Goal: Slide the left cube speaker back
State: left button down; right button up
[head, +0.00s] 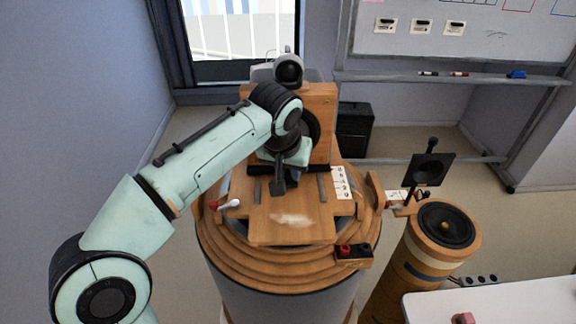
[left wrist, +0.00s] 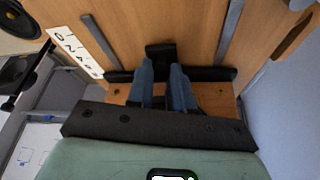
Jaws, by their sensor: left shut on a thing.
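A wooden cube speaker (head: 322,104) with a dark round driver stands at the back of a wooden board (head: 265,228) on a round stepped stand. Its lower front also shows in the left wrist view (left wrist: 228,104), with a black bar along its foot. A black tab (head: 278,186) sticks out from the bar over the board. My left gripper (head: 284,160) points down in front of the speaker and hides part of its face. In the left wrist view its bluish fingers are shut on the black tab (left wrist: 160,50). My right gripper is not in view.
Two grey strips (head: 322,187) lie along the board, with a white number strip (head: 342,183) beside them. A dark box (head: 355,128) stands behind. A wooden cylinder with a round speaker (head: 446,225) and a black square plate (head: 429,170) are at right.

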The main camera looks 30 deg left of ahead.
pick_arm(q)
jog(key=shift+w+a+r, duration=0.1)
jog(key=shift+a+r, duration=0.05)
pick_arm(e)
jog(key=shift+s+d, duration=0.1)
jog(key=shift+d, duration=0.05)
pick_arm(q)
jog(key=c, duration=1.1)
grip_release()
jog(key=shift+o, duration=0.5)
jog(key=shift+w, duration=0.1)
jog(key=shift+s+r, duration=0.2)
jog(key=shift+r, duration=0.1)
jog(key=p+v, duration=0.3)
jog(key=v, duration=0.9)
jog(key=shift+s+r, duration=0.15)
jog(key=shift+r, duration=0.05)
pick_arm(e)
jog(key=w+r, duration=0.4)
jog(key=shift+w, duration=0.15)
